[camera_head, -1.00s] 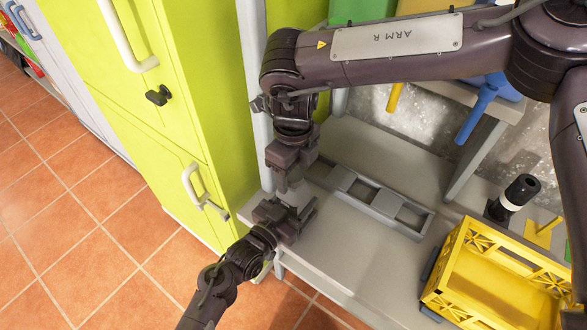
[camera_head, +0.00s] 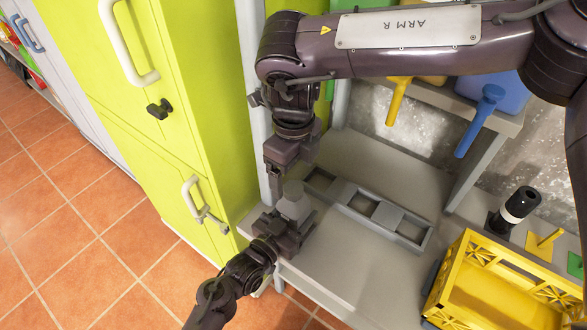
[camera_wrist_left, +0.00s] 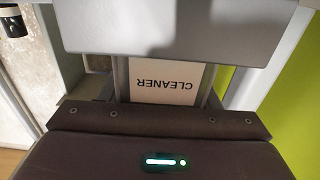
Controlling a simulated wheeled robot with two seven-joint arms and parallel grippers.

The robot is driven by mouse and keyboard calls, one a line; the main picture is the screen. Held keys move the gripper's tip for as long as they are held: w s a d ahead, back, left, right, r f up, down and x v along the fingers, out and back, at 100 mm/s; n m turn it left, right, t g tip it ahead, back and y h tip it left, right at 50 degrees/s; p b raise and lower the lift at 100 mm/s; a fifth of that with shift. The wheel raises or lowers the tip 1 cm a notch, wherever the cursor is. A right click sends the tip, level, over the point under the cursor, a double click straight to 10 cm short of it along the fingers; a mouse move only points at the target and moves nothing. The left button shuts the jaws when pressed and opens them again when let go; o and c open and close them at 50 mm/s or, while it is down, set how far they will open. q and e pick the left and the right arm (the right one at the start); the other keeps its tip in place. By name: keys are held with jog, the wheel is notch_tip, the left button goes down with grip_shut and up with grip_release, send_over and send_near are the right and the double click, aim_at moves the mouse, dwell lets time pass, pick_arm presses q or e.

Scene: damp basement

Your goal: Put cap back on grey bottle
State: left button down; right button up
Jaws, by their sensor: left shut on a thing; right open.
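The grey bottle (camera_head: 292,206) stands upright near the front left corner of the bench. My left gripper (camera_head: 288,226) is shut around its lower part. The bottle's white CLEANER label shows upside down between the left fingers in the left wrist view (camera_wrist_left: 167,83). A darker grey top, apparently the cap (camera_head: 293,188), sits on the bottle in the head view; I cannot tell if it is fully seated. My right gripper (camera_head: 276,186) points down, open, just left of and close to the cap. Part of its jaw is hard to make out.
A grey slotted rack (camera_head: 372,212) lies behind the bottle on the bench (camera_head: 350,255). A lime-green cabinet (camera_head: 190,110) rises close on the left. The bench front is clear.

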notch_tip(320, 180, up, 12)
dwell(0.7)
pick_arm(q)
jog(key=shift+c, duration=2.1)
grip_release()
jog(key=b+v, duration=0.1)
jog(key=v, duration=0.6)
jog(key=shift+f, duration=0.1)
jog(key=shift+s+a, duration=0.25)
jog(key=shift+s, duration=0.05)
pick_arm(e)
jog(key=shift+f, duration=0.7)
